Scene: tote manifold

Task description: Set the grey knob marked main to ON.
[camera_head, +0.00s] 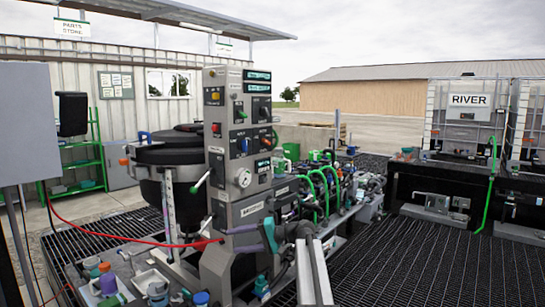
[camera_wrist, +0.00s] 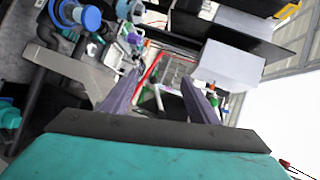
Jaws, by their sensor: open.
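A grey control column (camera_head: 228,150) stands in the middle of the head view, with small knobs, switches and displays on its upper panels. The labels are too small to read, so I cannot tell which knob is marked main or how it is set.
A dark round tank (camera_head: 172,155) stands behind the column at left. Green hoses and valves (camera_head: 322,185) line the bench to the right. Bottles (camera_head: 107,280) stand at the lower left, near a red hose (camera_head: 120,235). The grated floor (camera_head: 440,260) is open at right.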

